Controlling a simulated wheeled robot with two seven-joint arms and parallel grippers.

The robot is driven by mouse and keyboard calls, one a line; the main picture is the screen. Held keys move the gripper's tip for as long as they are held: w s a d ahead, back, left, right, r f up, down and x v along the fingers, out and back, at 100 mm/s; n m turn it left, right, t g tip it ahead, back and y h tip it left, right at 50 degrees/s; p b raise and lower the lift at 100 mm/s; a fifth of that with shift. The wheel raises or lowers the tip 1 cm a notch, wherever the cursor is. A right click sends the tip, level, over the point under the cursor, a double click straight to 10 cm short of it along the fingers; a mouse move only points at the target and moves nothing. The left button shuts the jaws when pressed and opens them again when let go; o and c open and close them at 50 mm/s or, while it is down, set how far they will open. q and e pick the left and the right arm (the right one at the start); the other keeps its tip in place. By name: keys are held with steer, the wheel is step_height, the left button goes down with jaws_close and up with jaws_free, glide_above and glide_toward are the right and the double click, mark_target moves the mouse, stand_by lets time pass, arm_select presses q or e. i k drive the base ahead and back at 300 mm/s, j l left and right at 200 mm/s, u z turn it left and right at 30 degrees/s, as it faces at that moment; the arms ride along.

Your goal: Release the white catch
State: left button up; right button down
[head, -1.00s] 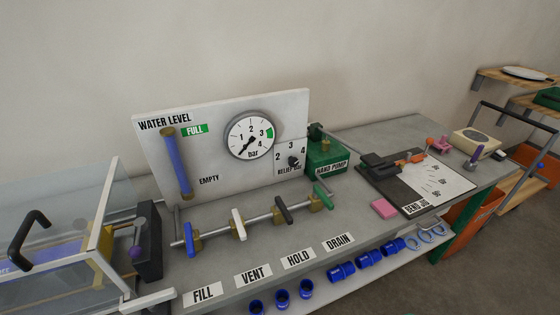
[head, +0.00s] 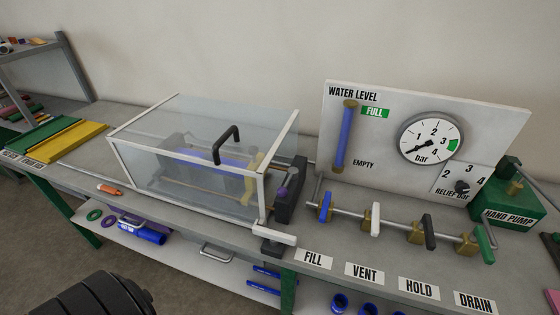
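The white catch (head: 274,234) is a pale bar on a small block at the front right corner of the clear box, on the bench edge. It lies roughly level and appears to touch or sit close against the box's lower frame; the exact contact is too small to tell. The clear box (head: 190,185) has a pale frame and a black handle (head: 227,145), and its cover appears down. A blue pipe and brass-coloured parts show through its panels.
Right of the box stand a dark block with a purple-knobbed lever (head: 284,191) and a row of valves with blue, white (head: 375,219), black and green handles. Behind them is the gauge panel (head: 378,170). A black ribbed shape (head: 100,297) fills the bottom left.

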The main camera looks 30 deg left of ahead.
mark_target(275, 237)
steer(key=k+u, duration=0.1)
steer(key=u, duration=0.8)
